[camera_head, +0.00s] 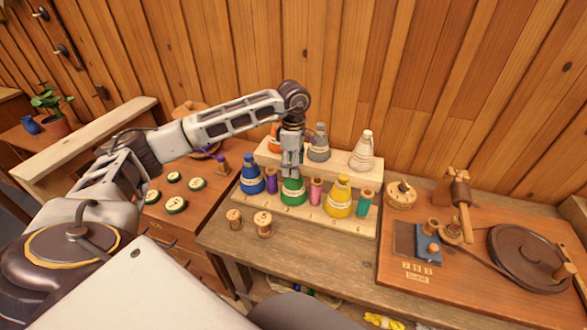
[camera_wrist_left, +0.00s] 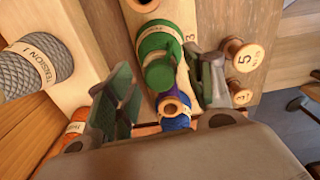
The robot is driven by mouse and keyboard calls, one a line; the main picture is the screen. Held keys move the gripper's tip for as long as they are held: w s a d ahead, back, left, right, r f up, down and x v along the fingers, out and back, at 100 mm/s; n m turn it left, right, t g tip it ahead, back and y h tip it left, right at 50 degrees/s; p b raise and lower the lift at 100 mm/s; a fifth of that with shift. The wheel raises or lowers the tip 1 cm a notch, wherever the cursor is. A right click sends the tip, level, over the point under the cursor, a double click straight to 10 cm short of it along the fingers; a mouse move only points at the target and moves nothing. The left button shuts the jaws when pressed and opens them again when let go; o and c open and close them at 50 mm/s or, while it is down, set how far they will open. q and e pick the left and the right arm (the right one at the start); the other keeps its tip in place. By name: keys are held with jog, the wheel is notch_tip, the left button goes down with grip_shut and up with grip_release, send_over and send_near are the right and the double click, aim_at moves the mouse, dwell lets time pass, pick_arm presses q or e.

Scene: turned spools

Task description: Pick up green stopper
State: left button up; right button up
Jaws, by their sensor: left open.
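The green stopper (camera_head: 293,191) is a cone-shaped piece with a pale label band, standing in the front row of a wooden rack (camera_head: 345,223). My left gripper (camera_head: 291,172) is directly above it, pointing down, and hides its top in the head view. In the left wrist view the green stopper (camera_wrist_left: 157,45) has its narrow end close to the open fingers of my left gripper (camera_wrist_left: 163,92), with one finger on each side. Whether the fingers touch it cannot be told. My right gripper is not in view.
A purple spool (camera_head: 271,180), a blue cone (camera_head: 251,174), a pink spool (camera_head: 316,192) and a yellow cone (camera_head: 339,196) stand close beside it. Grey (camera_head: 319,143) and white cones (camera_head: 362,151) stand behind. Loose wooden spools (camera_head: 263,223) are in front.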

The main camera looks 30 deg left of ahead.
pick_arm(q)
jog(key=shift+c, duration=0.3)
jog(key=c, duration=0.5)
jog(key=shift+c, duration=1.3)
jog(key=shift+r, duration=0.5)
notch_tip(320, 180, up, 8)
jog(key=shift+f, duration=0.15)
jog(key=shift+r, duration=0.7)
